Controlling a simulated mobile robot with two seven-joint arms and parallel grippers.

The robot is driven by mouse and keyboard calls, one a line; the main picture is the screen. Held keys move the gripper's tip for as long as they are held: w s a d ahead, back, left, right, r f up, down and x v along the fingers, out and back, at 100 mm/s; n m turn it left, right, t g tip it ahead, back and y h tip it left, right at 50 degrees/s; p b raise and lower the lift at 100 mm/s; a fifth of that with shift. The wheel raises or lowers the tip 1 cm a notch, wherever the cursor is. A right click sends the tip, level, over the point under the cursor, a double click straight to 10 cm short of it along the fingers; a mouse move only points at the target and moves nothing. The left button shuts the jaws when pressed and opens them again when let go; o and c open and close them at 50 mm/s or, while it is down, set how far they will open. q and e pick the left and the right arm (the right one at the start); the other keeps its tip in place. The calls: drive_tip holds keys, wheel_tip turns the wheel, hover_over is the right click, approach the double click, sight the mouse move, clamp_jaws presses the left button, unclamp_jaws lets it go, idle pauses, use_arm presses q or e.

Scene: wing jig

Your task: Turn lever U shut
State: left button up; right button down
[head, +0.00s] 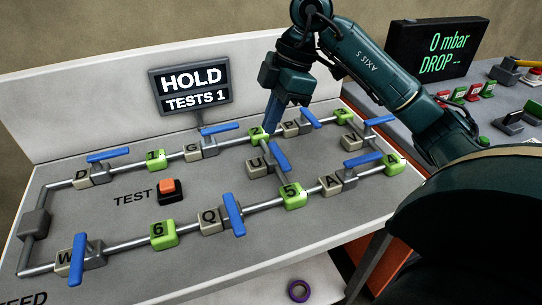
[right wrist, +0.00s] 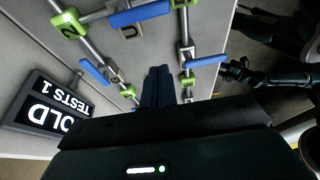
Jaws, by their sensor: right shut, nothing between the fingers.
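Lever U (head: 279,156) is a blue bar on the valve block marked U (head: 256,166), on the short cross pipe between the upper and lower pipe lines. The bar lies along its pipe. In the right wrist view the lever (right wrist: 139,14) shows at the top, beside its U label (right wrist: 128,32). My right gripper (head: 270,130) is shut and empty, fingers pointing down. In the head view its tips appear just above the lever's far end and partly cover a green block (head: 256,134); contact cannot be told. In the wrist view the tips (right wrist: 157,70) look apart from the lever.
Other blue levers stand close by, such as P's (head: 309,118), A's (head: 363,160) and Q's (head: 234,214). A sign (head: 191,91) reads HOLD, TESTS 1. An orange TEST button (head: 168,187) sits left. A dark display (head: 447,44) reads 0 mbar, DROP --.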

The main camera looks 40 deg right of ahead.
sight(279, 160)
drive_tip(key=shift+f, duration=0.1)
drive_tip(key=x, duration=1)
drive_tip(key=shift+s+a+f, duration=0.1)
drive_tip(key=shift+a, duration=0.05)
drive_tip(key=d, duration=0.3)
drive_tip(key=shift+s+p, duration=0.3)
drive_tip(key=shift+p, duration=0.05)
drive_tip(key=shift+s+d, duration=0.15)
drive_tip(key=shift+d, duration=0.4)
